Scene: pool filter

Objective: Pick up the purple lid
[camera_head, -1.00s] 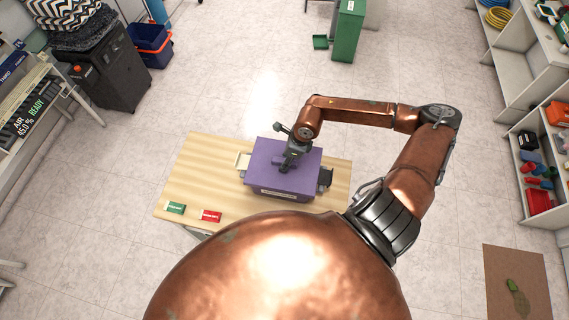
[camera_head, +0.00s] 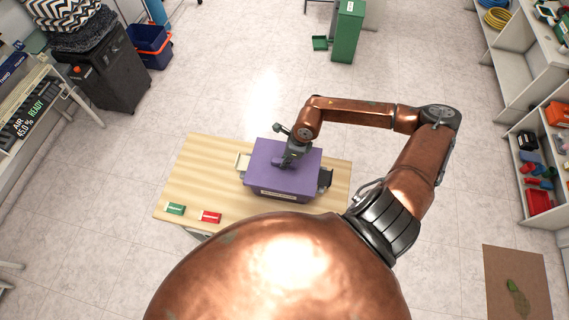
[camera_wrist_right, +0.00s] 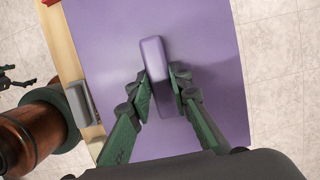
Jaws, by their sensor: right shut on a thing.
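The purple lid (camera_head: 295,181) lies flat on top of a box on the wooden table, and its flat top fills much of the right wrist view (camera_wrist_right: 108,65). A raised purple handle (camera_wrist_right: 158,72) stands at the lid's middle. My right gripper (camera_wrist_right: 163,85) is shut on this handle, with one finger on each side. In the head view the right gripper (camera_head: 287,161) comes down onto the lid from above and hides most of the handle. Whether the lid touches the box all round cannot be told. My left gripper is not in view.
The wooden table (camera_head: 190,170) has free room to the left of the box. A green packet (camera_head: 175,208) and a red packet (camera_head: 210,216) lie near its front edge.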

